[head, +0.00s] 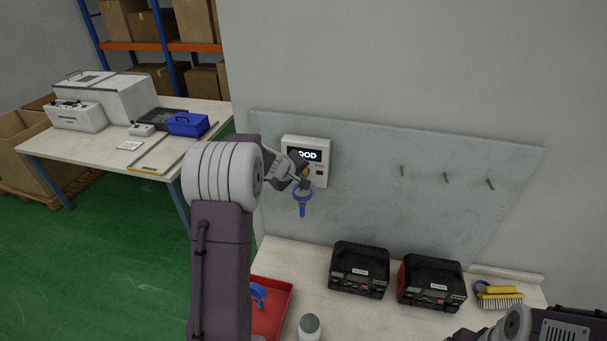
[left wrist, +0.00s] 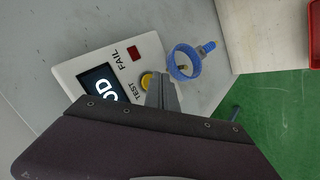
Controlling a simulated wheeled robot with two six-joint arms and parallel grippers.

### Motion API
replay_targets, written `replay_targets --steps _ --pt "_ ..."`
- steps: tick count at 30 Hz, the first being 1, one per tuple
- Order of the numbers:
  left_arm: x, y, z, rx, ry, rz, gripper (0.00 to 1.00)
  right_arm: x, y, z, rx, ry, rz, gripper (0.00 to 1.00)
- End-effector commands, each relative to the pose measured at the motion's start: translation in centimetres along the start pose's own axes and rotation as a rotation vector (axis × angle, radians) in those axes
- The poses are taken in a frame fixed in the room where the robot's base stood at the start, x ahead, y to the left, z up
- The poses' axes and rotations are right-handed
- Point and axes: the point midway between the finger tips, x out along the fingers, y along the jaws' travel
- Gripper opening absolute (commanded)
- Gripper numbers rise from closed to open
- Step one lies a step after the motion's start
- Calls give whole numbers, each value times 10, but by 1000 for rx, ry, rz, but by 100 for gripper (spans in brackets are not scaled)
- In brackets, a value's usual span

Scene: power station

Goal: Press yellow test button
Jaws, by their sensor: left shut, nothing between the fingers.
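A white tester box (head: 292,139) is mounted on the grey wall panel, its dark screen (head: 307,155) showing letters that read "OOD" in part. The left wrist view shows the box's white face (left wrist: 68,70) with the words TEST and FAIL. The yellow test button (left wrist: 147,80) is beside the word TEST, partly covered by my fingers.
A blue ring-shaped piece (head: 302,197) hangs just below the box, close to my left gripper. Empty hooks (head: 446,177) are on the panel. Below are two black cases (head: 360,268) (head: 431,280), a yellow brush (head: 498,297) and a red tray (head: 286,290).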

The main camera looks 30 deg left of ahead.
Motion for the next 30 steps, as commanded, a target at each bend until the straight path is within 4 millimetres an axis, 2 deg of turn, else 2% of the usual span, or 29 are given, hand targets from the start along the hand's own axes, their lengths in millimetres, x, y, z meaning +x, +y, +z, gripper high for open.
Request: replay_targets --steps 3,14,21,30 --pt "-3 -5 4 -2 1 0 0 8 0 1 0 0 0 86" --pt "-6 -7 6 -1 0 0 0 11 0 1 0 0 0 86" --pt "-22 -20 19 0 1 0 0 29 1 3 0 0 0 86" --pt "-39 -30 30 -1 0 0 0 38 1 4 0 0 0 86"
